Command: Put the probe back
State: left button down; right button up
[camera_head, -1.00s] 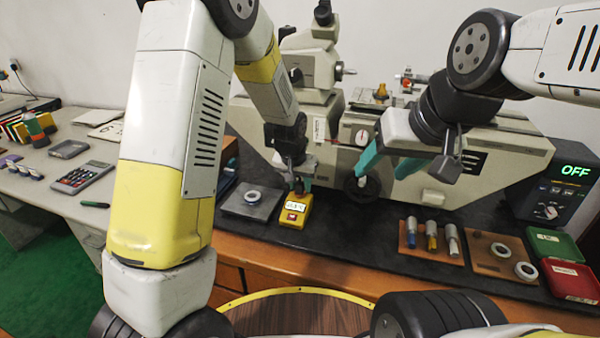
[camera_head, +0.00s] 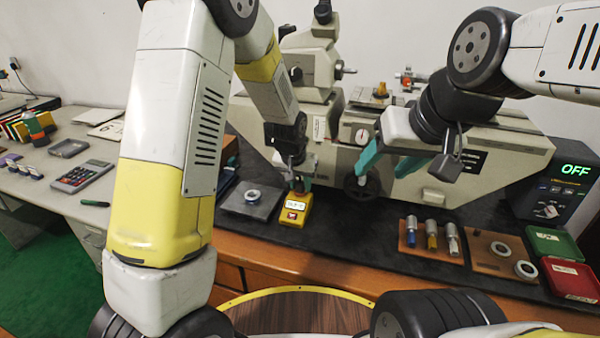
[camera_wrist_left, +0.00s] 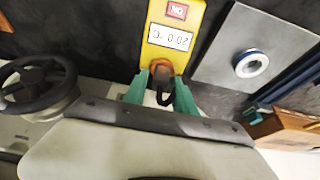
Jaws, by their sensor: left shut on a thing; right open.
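The yellow meter (camera_head: 291,219) stands on the dark bench top, with a small display and a red button; it also shows in the left wrist view (camera_wrist_left: 170,57). My left gripper (camera_head: 299,186) is at the meter's far end. In the left wrist view its teal fingers (camera_wrist_left: 161,84) are shut on the brown-orange probe (camera_wrist_left: 161,73), which has a dark cable loop behind it. The probe is right at the meter's end; how deeply it is seated is hidden. My right gripper (camera_head: 390,160) is open and empty in front of the grey machine.
A grey plate with a ring (camera_head: 252,196) lies left of the meter. A wooden tray (camera_head: 430,250) with several small cylinders, a board with rings (camera_head: 503,258), and green and red cases (camera_head: 571,280) are on the right. A handwheel (camera_head: 362,188) sticks out behind.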

pick_arm(q)
jog(key=shift+f, duration=0.3)
jog(key=c, duration=0.9)
grip_release()
jog(key=shift+r, duration=4.25)
jog(key=s+a+r+n, duration=0.1)
jog(key=s+a+r, duration=0.5)
jog(key=r, duration=0.2)
jog(key=s+a+r, duration=0.2)
jog(key=s, duration=0.5)
jog(key=s+a+r+n+t, duration=0.1)
jog(key=s+a+r, duration=0.2)
jog(key=s, duration=0.3)
jog(key=s+a+r+n+t, duration=0.1)
jog(key=s+a+r, duration=0.1)
jog(key=s, duration=0.5)
jog(key=shift+s+a+r+h, duration=0.15)
jog(key=shift+s+a+h, duration=0.2)
jog(key=shift+a, duration=0.25)
